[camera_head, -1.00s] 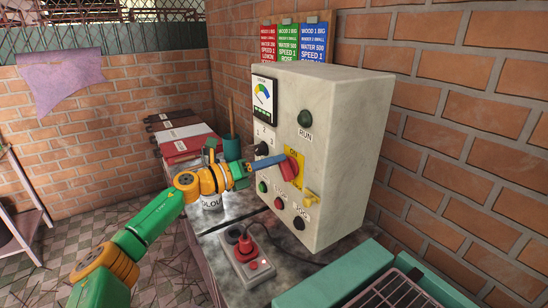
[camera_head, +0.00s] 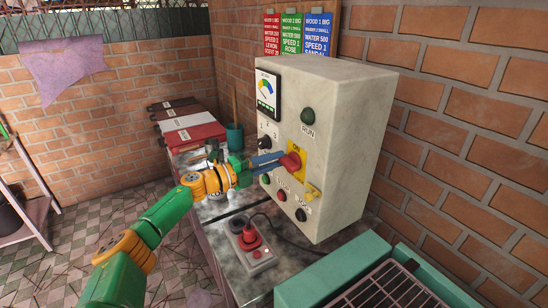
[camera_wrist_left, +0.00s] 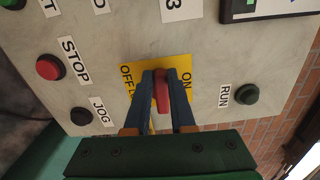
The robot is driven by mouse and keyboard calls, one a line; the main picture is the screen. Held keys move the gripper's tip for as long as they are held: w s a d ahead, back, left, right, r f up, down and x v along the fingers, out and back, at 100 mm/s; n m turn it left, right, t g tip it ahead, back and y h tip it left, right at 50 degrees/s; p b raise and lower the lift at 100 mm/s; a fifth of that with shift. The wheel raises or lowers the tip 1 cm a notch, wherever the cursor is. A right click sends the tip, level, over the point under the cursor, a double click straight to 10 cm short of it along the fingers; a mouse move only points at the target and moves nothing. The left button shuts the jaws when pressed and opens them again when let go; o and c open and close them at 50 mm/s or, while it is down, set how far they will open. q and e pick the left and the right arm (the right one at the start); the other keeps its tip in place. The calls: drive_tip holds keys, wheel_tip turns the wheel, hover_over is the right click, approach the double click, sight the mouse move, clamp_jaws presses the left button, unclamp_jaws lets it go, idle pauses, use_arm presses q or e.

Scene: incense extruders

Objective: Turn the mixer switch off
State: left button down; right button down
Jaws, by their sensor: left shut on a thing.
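The mixer switch is a red handle (camera_head: 291,161) on a yellow ON/OFF plate (camera_head: 299,150) on the front of a pale control box (camera_head: 345,110). My left gripper (camera_head: 284,161) comes from the left and is shut on the handle. In the left wrist view the red handle (camera_wrist_left: 162,92) stands between the two blue fingers (camera_wrist_left: 163,100). There the ON label is right of the handle and the OFF label is left, partly covered by a finger. The handle's exact setting is hard to tell. My right gripper is not in view.
A red plug-like part on a grey base (camera_head: 247,240) sits below on the bench. A teal machine with a grille (camera_head: 385,285) fills the lower right.

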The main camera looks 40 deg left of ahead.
use_arm(q)
drive_tip(key=shift+f+n, duration=0.1)
drive_tip(key=shift+n, duration=0.4)
drive_tip(key=c, duration=0.8)
unclamp_jaws()
drive_tip(key=shift+o, duration=0.2)
drive_tip(key=b+v, duration=0.3)
drive_tip(key=v, duration=0.4)
